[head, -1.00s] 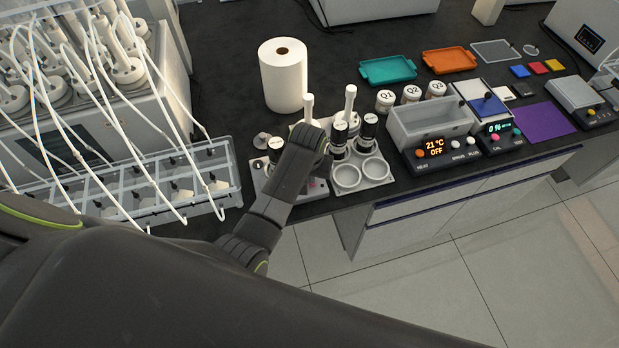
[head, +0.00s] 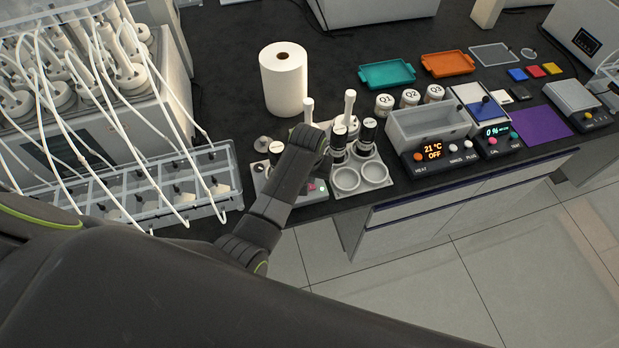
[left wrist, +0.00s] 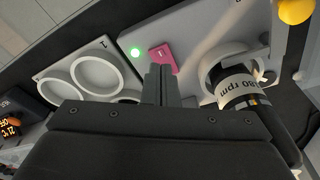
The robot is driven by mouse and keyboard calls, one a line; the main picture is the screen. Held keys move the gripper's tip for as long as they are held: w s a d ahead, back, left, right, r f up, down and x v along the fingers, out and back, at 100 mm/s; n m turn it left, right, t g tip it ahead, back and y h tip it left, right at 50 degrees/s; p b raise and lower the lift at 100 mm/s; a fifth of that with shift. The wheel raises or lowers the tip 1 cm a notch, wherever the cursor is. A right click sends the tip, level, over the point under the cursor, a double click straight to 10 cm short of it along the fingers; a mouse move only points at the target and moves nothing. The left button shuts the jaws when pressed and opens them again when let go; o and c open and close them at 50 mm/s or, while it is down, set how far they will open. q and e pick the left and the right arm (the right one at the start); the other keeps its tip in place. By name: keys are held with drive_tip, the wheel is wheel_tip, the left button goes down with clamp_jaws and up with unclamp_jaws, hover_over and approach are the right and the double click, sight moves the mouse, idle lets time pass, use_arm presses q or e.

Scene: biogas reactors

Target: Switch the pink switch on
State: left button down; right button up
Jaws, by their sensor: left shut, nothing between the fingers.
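My left gripper (left wrist: 161,72) is shut and empty. Its fingertips are right at the near edge of the switch; I cannot tell whether they touch it. In the head view my arm hides the fingertips. My right gripper is in neither current view.
A dark bottle (left wrist: 245,97) with an rpm label stands close right of the fingers in the wrist view. A paper roll (head: 284,80), a tubed bottle rack (head: 110,195) and a heater bath (head: 430,128) surround the stirrer.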

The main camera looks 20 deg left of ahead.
sight(311, 187)
use_arm(q)
drive_tip(key=shift+r, duration=2.3)
